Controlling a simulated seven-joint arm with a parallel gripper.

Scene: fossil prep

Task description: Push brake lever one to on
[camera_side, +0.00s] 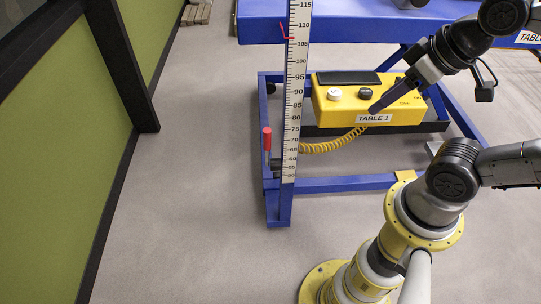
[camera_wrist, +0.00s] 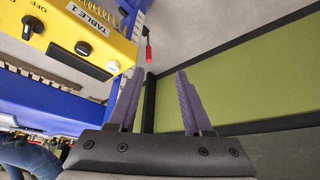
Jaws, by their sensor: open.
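A lever with a red handle (camera_side: 267,139), likely brake lever one, stands upright at the lower left of the blue table frame, beside the ruler post. It also shows in the wrist view (camera_wrist: 149,48), beyond and a little left of the fingers. I cannot read any on or off mark at it. My gripper (camera_side: 373,111) points down and left in front of the yellow control box, well to the right of the lever. In the wrist view my gripper (camera_wrist: 160,71) has its two purple fingers apart, with nothing between them.
The yellow control box (camera_side: 330,106), labelled TABLE 1, has a white and a black knob and a coiled yellow cord (camera_side: 335,144). A ruler (camera_side: 296,75) with a red pointer stands between the box and the lever. Grey floor (camera_side: 200,170) left of the lever is clear, up to a green wall (camera_side: 50,150).

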